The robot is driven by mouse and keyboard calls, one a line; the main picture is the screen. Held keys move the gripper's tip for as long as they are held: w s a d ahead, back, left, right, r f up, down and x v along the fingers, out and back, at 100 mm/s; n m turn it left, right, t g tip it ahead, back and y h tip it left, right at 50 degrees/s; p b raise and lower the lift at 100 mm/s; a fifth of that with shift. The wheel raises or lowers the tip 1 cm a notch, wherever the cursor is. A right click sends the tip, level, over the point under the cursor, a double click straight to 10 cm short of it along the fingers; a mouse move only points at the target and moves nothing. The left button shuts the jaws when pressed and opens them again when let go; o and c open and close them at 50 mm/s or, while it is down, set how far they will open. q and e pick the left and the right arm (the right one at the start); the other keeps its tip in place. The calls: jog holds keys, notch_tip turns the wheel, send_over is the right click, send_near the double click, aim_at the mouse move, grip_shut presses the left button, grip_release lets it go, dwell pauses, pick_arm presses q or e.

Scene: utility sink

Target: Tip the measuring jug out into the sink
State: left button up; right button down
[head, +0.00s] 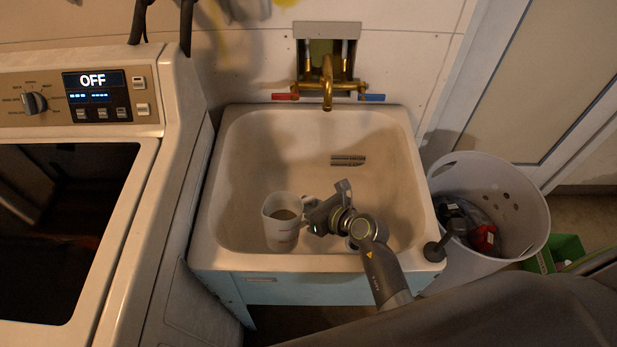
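The white measuring jug (281,232) is upright at the front of the sink (240,140), with brownish contents visible through its open top. Its handle is on the right side, partly hidden by my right gripper (322,210). My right gripper comes in from the lower right, with its fingers at or very near the handle. I cannot tell whether they are closed on it, or whether the jug rests on the basin or hangs just above it. My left gripper is not in view.
A brass tap (328,85) with red and blue handles is above the back of the sink. A washing machine (180,100) stands close on the left. A white perforated basket (520,215) holding items is on the right, beside a green box (565,250). The back of the basin is clear.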

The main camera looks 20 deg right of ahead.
jog(key=m+g+y, duration=0.1)
jog(key=w+d+m+g+y, duration=0.1)
jog(key=m, duration=0.1)
jog(key=shift+w+g, duration=0.1)
jog(key=shift+g, duration=0.2)
dwell(0.6)
jog(key=shift+s+a+r+m+g+y+p, duration=0.15)
jog(key=shift+s+a+m+g+y, duration=0.1)
jog(key=shift+m+y, duration=0.2)
jog(key=shift+s+a+r+m+g+y+p, duration=0.15)
jog(key=shift+m+g+y, duration=0.1)
jog(key=shift+m+y, duration=0.15)
dwell(0.8)
jog(key=shift+s+a+r+m+g+y, duration=0.3)
jog(key=shift+m+g+y, duration=0.1)
jog(key=shift+m, duration=0.25)
jog(key=shift+s+a+r+m+g+y, duration=0.15)
jog(key=shift+s+a+m+g+y, duration=0.15)
jog(key=shift+m, duration=0.3)
dwell(1.6)
jog(key=shift+w+d+r+m+y, duration=0.15)
jog(key=shift+d+r+m+y, duration=0.15)
jog(key=shift+m+y, duration=0.2)
dwell(1.0)
jog(key=shift+a+r+m+y+p, duration=0.15)
jog(key=shift+r+m+y+p, duration=0.1)
jog(key=shift+m+p, duration=0.05)
dwell(0.5)
